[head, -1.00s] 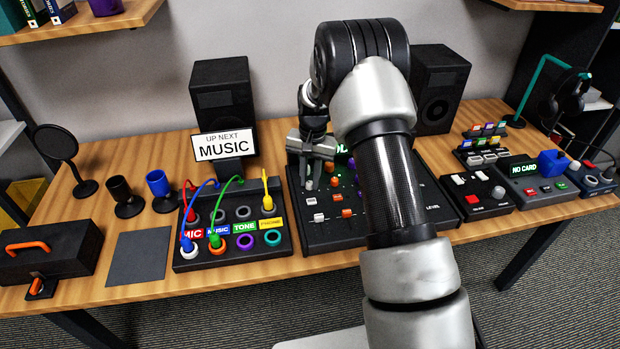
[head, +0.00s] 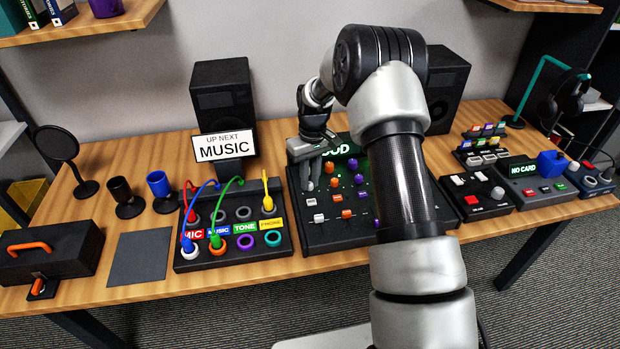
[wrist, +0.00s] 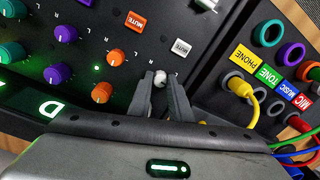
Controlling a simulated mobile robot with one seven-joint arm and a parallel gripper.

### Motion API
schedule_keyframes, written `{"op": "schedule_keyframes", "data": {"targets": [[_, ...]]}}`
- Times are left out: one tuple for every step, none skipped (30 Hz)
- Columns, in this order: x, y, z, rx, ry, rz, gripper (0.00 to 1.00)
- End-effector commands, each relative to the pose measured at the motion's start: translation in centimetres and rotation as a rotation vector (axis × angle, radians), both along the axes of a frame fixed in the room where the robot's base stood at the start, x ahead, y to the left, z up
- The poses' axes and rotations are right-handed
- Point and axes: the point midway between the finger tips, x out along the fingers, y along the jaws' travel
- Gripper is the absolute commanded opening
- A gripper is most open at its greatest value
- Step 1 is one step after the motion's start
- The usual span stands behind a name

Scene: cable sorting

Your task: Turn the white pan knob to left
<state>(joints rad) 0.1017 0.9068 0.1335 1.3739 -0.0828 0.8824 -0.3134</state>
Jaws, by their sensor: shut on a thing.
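The white pan knob (wrist: 160,78) shows in the wrist view between the tips of my gripper (wrist: 160,90). The fingers are shut on it, one on each side. In the head view my gripper (head: 318,183) reaches down onto the left column of the black mixer panel (head: 375,237), and its fingers hide the knob there. I cannot read the knob's pointer direction.
Orange knobs (wrist: 102,92) and purple knobs (wrist: 116,57) sit close beside my fingers. A white mute button (wrist: 181,47) is near the held knob. The patch box (head: 235,262) with plugged cables stands just left of the mixer.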

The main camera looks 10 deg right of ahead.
Motion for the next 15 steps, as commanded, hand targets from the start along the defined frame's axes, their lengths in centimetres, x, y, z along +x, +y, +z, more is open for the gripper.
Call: {"op": "schedule_keyframes", "data": {"targets": [[-0.03,-0.02,-0.02,0.001,0.001,0.023,0.0],[-0.03,-0.01,-0.02,-0.001,0.001,0.035,0.0],[-0.03,0.0,-0.02,-0.001,0.002,0.052,0.0],[-0.04,0.01,-0.03,0.0,0.001,0.062,0.0],[-0.03,0.02,-0.03,0.001,0.001,0.071,0.0],[-0.03,0.03,-0.03,0.0,0.002,0.082,0.0],[-0.03,0.04,-0.03,0.001,0.001,0.089,0.0],[-0.03,0.04,-0.03,0.001,0.001,0.095,0.0],[-0.03,0.05,-0.03,0.0,0.002,0.101,0.0],[-0.03,0.05,-0.03,0.0,0.002,0.105,0.0],[-0.03,0.05,-0.03,0.0,0.002,0.108,0.0],[-0.03,0.05,-0.03,0.001,0.001,0.111,0.0],[-0.03,0.05,-0.03,0.001,0.001,0.113,0.0],[-0.03,0.05,-0.03,0.001,0.001,0.115,0.0],[-0.03,0.05,-0.04,0.001,0.001,0.116,0.0]]}}
